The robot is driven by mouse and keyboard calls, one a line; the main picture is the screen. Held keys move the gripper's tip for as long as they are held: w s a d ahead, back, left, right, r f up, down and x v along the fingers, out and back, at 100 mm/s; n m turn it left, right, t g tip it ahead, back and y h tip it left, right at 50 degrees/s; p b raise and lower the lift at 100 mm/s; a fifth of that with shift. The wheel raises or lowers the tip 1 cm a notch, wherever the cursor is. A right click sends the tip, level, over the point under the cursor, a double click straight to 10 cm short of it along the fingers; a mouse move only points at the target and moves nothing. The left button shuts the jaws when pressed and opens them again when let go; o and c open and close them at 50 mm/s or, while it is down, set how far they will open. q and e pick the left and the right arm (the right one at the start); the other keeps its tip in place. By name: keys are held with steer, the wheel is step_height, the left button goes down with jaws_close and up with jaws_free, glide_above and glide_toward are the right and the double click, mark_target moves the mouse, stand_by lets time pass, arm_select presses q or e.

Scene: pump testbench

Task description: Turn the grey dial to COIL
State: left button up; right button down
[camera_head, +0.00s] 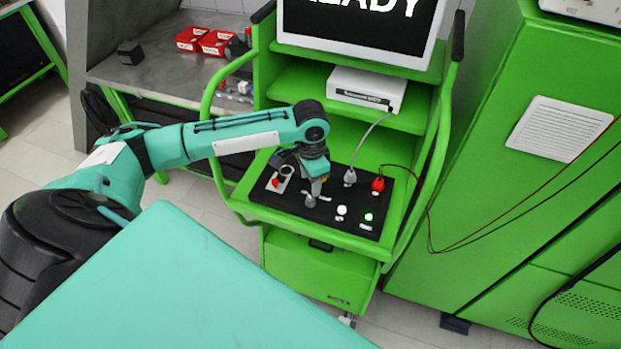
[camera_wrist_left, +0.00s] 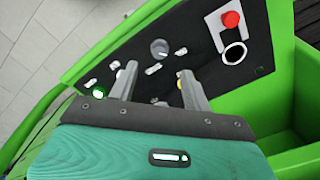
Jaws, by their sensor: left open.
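The grey dial (camera_wrist_left: 160,48) is a round knob on the black control panel (camera_wrist_left: 110,60). It shows in the left wrist view just beyond my left fingertips and between their lines. In the head view the dial (camera_head: 310,203) sits near the panel's front edge, right below the fingers. My left gripper (camera_head: 316,186) points down at the panel; its two fingers are apart and empty in the wrist view (camera_wrist_left: 157,80). I cannot tell whether they touch anything. The dial's labels and its pointer are too small to read. My right gripper is not in view.
The panel also bears a red knob (camera_wrist_left: 231,19), a white button (camera_head: 341,210), a lit green button (camera_head: 368,217) and a red plug (camera_head: 378,184) with a cable. A screen (camera_head: 360,25) stands above.

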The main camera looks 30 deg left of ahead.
arm_select(q)
step_height(320, 180, up, 6)
steer(key=b, duration=0.1)
stand_by(0.6)
